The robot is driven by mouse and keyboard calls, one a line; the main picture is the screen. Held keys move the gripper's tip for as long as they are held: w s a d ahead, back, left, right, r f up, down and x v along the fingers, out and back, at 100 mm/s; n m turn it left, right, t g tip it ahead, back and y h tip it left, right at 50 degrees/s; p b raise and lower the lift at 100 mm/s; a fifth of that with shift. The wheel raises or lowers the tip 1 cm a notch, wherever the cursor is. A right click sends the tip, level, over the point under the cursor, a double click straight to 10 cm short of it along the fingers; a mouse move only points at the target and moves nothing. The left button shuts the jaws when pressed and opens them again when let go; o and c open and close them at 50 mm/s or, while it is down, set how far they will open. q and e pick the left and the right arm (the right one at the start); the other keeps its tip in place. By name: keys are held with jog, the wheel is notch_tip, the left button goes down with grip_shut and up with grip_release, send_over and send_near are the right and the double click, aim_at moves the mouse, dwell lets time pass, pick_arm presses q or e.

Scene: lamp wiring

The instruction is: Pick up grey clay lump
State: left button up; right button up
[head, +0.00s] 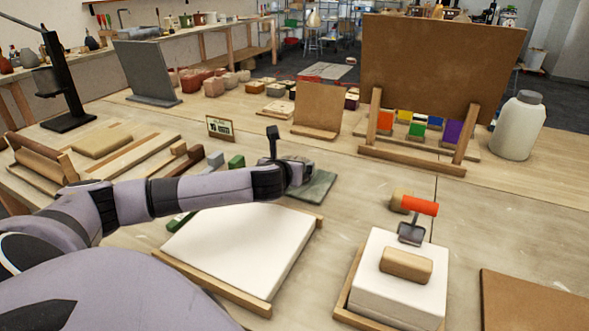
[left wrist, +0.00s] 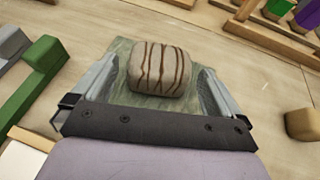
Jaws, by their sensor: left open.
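The grey clay lump (left wrist: 158,68) with dark brown wavy stripes sits on a green-grey slab (left wrist: 122,98) in the left wrist view. My left gripper (left wrist: 157,82) is open, with one finger on each side of the lump; I cannot tell whether either finger touches it. In the head view my left gripper (head: 300,172) is low over the slab (head: 318,188), and the lump is hidden behind the gripper there. My right gripper is not in view.
In the head view, a white slab (head: 245,240) in a wooden frame lies in front, and a red-handled tool (head: 419,207) stands near a white block.

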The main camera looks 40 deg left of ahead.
pick_arm(q)
jog(key=shift+x, duration=2.1)
jog(key=shift+d, duration=0.1)
jog(key=c, duration=0.9)
jog(key=shift+c, duration=1)
jog(key=shift+r, duration=0.15)
